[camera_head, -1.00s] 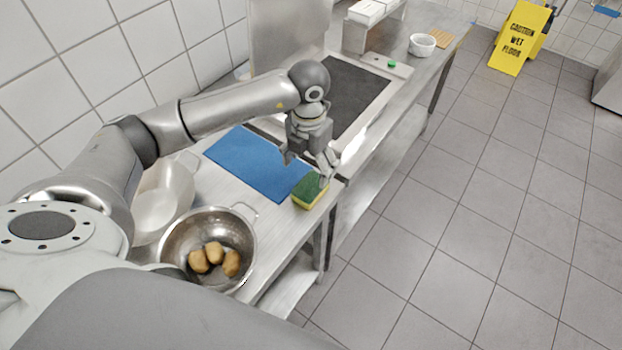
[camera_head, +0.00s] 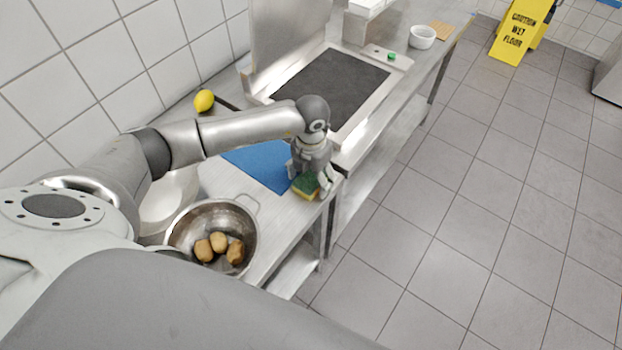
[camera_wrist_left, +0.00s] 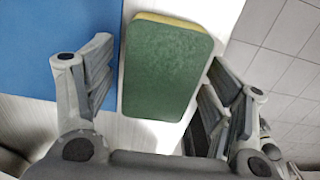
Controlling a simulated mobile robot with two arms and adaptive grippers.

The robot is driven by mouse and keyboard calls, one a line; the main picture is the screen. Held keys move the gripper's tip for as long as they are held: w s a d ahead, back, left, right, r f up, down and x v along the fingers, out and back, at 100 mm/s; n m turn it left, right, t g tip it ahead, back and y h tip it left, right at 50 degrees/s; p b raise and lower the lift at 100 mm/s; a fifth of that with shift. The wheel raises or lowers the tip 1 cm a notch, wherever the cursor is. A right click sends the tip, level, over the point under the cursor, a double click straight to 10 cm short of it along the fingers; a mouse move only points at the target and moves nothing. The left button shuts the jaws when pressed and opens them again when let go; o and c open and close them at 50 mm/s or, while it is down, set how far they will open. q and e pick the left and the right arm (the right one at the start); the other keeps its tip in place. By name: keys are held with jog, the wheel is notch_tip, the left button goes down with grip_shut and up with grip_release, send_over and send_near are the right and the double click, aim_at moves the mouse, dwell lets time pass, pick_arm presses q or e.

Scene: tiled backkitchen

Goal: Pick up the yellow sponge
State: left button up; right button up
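The yellow sponge (camera_head: 305,187) has a green scouring side on top. It lies at the counter's front edge, next to the blue mat (camera_head: 258,165). My left gripper (camera_head: 312,182) is down at the sponge. In the left wrist view the sponge (camera_wrist_left: 166,68) sits between the two spread fingers of the gripper (camera_wrist_left: 155,90). A gap shows on the left side; the right finger is close to the sponge's edge. My right gripper is not in view.
A metal colander (camera_head: 212,232) with several potatoes and a white bowl (camera_head: 165,205) stand nearer on the counter. A lemon (camera_head: 204,100) lies by the wall. A flat dark griddle (camera_head: 335,85) is beyond.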

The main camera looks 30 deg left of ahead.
aim_at(312, 177)
pick_arm(q)
jog(key=shift+c, duration=1.2)
jog(key=c, duration=0.3)
jog(key=shift+w+r+b, duration=0.1)
jog(key=shift+r+b, duration=0.25)
jog(key=shift+r, duration=0.1)
notch_tip(312, 177, up, 2)
jog(key=shift+d+r+b, duration=0.1)
jog(key=shift+r+b, duration=0.05)
jog(key=shift+b, duration=0.55)
jog(key=shift+s+d+r+b, duration=0.55)
jog(key=shift+s+d+r, duration=0.9)
jog(key=shift+d+r, duration=0.3)
jog(key=shift+s+d+r+b, duration=0.6)
jog(key=shift+s+d+r, duration=0.95)
jog(key=shift+d, duration=0.35)
jog(key=shift+s+d+r+b, duration=0.55)
jog(key=shift+s+d+r, duration=0.85)
jog(key=shift+d+r, duration=0.35)
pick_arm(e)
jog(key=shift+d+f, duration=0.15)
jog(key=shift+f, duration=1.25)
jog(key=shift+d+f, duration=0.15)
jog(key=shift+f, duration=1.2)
pick_arm(q)
jog(key=shift+f, duration=0.1)
